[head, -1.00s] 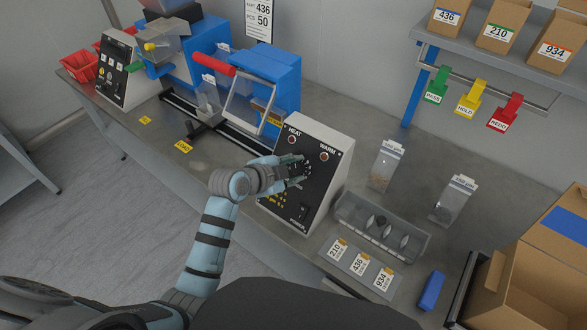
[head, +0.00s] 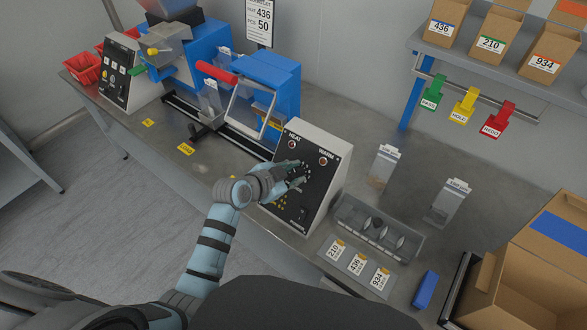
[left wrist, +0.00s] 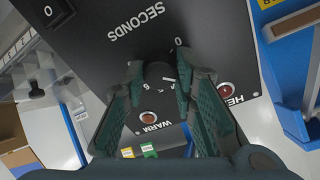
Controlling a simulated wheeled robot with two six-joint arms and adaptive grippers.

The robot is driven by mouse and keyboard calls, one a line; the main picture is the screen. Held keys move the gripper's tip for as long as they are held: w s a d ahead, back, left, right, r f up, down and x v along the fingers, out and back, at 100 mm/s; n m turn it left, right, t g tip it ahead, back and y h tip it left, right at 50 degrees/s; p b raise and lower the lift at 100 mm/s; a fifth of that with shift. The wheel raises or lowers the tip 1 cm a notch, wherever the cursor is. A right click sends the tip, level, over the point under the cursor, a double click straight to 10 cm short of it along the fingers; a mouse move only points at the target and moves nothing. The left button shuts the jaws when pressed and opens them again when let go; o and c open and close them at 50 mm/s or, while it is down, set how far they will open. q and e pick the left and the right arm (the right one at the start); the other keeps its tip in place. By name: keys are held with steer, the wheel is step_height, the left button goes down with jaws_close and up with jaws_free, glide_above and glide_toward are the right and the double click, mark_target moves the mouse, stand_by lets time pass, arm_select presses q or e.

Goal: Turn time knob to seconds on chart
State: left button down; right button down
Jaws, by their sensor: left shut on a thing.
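The control box (head: 322,190) stands on the bench, its black sloped panel marked HEAT and WARM, with a round lamp at each label. My left gripper (head: 300,170) is at the middle of this panel and covers most of the time knob in the head view. In the left wrist view the black time knob (left wrist: 158,76) sits between the two green fingers of my left gripper (left wrist: 160,88), which are shut on it. Numbers ring the knob and SECONDS is printed beside it; its exact setting is unclear. A wall sheet (head: 259,22) reads 436 and 50. My right gripper is out of view.
A blue machine (head: 275,85) with a red handle stands left of the box. To the right are a divided grey tray (head: 345,212), clear bags (head: 382,165), number cards (head: 357,264) and a cardboard carton (head: 545,265). Bare bench lies behind the box.

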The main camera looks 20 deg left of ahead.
arm_select(q)
steer(key=shift+n+p, duration=0.45)
steer(key=shift+n, duration=0.45)
steer(key=c, duration=1.3)
jaws_free()
steer(key=v, duration=1.2)
steer(key=shift+f, duration=0.1)
steer(key=shift+s, duration=0.1)
